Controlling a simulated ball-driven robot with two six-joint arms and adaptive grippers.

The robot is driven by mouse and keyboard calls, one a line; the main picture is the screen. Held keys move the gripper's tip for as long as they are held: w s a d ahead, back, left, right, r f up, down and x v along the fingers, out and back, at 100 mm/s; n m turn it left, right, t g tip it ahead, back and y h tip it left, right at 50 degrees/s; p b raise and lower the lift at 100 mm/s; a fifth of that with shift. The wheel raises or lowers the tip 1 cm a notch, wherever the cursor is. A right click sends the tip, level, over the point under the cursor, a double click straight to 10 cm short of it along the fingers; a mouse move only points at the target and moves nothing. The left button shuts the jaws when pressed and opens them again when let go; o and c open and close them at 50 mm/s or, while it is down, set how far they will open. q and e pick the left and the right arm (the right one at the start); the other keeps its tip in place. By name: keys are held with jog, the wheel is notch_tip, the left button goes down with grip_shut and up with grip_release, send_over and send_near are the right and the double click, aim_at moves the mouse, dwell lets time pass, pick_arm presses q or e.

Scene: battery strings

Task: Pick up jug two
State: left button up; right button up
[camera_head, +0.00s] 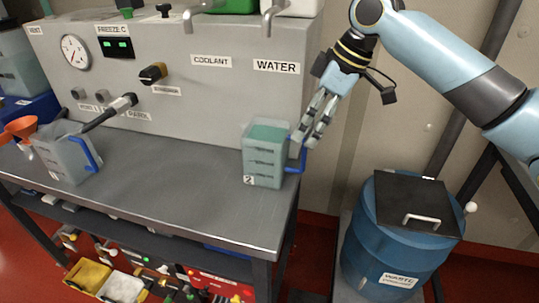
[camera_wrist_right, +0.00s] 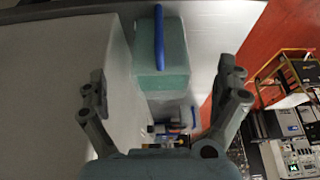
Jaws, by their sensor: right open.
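Jug two (camera_head: 264,160), a translucent box-shaped jug marked "2" with teal contents, stands upright on the grey bench (camera_head: 190,190) near its right end. Its blue handle (camera_head: 294,168) is on the right side. My right gripper (camera_head: 305,138) is at the jug's right, just above the handle, fingers pointing down. In the right wrist view the open gripper (camera_wrist_right: 163,82) has its fingers on either side of the teal jug (camera_wrist_right: 172,72) and blue handle (camera_wrist_right: 159,38), with nothing held. Whether a finger touches the handle cannot be told. My left gripper is not in view.
Another jug (camera_head: 66,160) with a blue handle stands at bench left, near an orange funnel (camera_head: 20,127) and a hose nozzle (camera_head: 122,102). The machine panel (camera_head: 190,85) rises behind. A blue waste drum (camera_head: 390,250) stands right of the bench. The bench middle is clear.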

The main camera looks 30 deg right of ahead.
aim_at(270, 132)
jog(key=w+a+f, duration=0.1)
jog(key=w, duration=0.1)
jog(key=w+a+f, duration=0.3)
jog(key=w+a, duration=0.1)
jog(key=shift+w+a+f+p, duration=0.1)
jog(key=shift+a+f+p, duration=0.05)
jog(key=shift+f+p, duration=0.25)
jog(key=shift+r, duration=0.1)
jog(key=c, duration=1.5)
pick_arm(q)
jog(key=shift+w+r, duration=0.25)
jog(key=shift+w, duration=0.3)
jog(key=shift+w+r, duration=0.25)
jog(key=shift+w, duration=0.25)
